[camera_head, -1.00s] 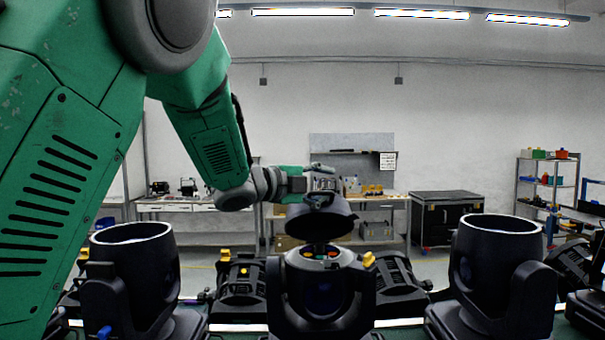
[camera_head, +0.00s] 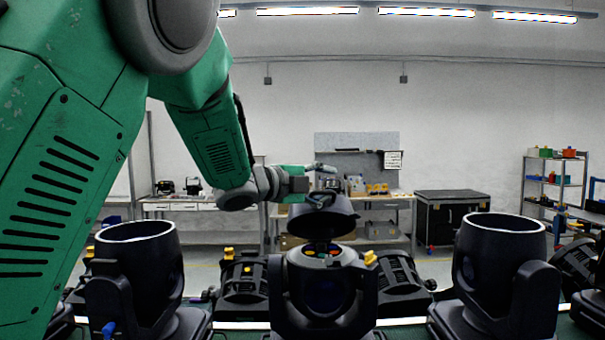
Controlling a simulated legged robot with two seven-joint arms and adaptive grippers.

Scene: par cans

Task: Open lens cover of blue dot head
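The middle par can head (camera_head: 322,290) stands upright on the bench in front of me, with small coloured pieces (camera_head: 322,251) showing inside its top. Its dark round lens cover (camera_head: 321,217) is tilted up above the opening. My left gripper (camera_head: 321,190) is at the cover's top edge, its arm coming in from the left. The fingers are small and partly merged with the cover and background, so I cannot tell whether they grip it. A blue dot (camera_head: 109,329) shows low on the left head (camera_head: 140,270). My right gripper is out of view.
The left head and right head (camera_head: 497,265) stand with open tops on either side. Dark units with yellow knobs (camera_head: 371,258) sit behind the middle head. A workbench (camera_head: 215,206), a black case (camera_head: 452,215) and shelves (camera_head: 555,185) stand at the back.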

